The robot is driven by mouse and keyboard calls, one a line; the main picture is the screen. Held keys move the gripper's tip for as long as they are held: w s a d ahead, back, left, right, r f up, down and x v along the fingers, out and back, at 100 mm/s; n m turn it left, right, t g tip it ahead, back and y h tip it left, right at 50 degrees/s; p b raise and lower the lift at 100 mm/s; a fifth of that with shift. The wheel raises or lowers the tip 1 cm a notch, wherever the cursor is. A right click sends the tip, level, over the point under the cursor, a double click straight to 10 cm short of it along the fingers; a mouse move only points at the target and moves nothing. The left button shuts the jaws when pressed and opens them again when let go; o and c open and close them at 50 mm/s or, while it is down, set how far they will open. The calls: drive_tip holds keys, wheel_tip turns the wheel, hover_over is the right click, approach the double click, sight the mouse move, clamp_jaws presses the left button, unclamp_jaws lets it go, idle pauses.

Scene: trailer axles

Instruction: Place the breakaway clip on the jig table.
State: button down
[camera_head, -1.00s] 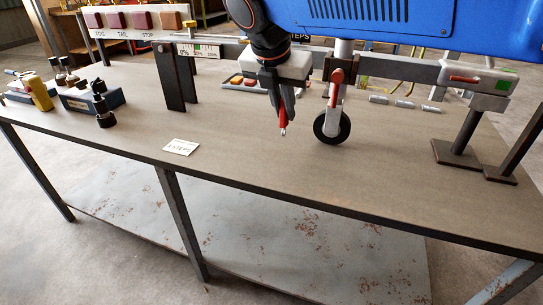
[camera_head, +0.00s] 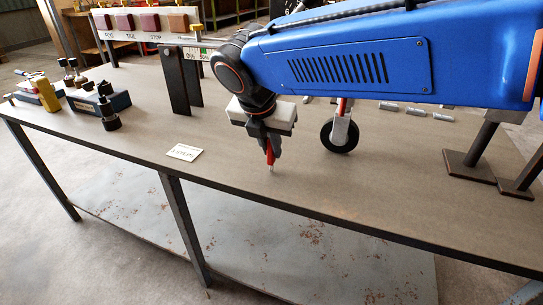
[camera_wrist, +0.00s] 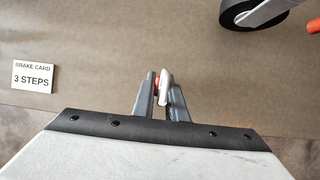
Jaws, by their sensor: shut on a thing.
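My gripper (camera_head: 270,155) points down over the front middle of the jig table (camera_head: 330,190). It is shut on the breakaway clip (camera_head: 270,152), a small red piece with a pale tip. The tip is just above or at the table top; I cannot tell if it touches. In the wrist view the clip (camera_wrist: 163,88) shows as a pale loop with a bit of red between the fingertips of my gripper (camera_wrist: 161,85). The fingers hide most of it.
A white brake card (camera_head: 183,152) lies to the left. A jockey wheel (camera_head: 340,135) stands behind right. Blue blocks with dark fittings (camera_head: 100,101) and a yellow tool (camera_head: 46,95) sit at the far left. Table around my gripper is bare.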

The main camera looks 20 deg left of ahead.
sight(272, 157)
drive_tip(key=shift+f, duration=1.35)
drive_tip(key=shift+f, duration=0.15)
drive_tip(key=c, duration=1.8)
unclamp_jaws()
drive_tip(key=shift+o, duration=0.2)
drive_tip(key=v, duration=1.2)
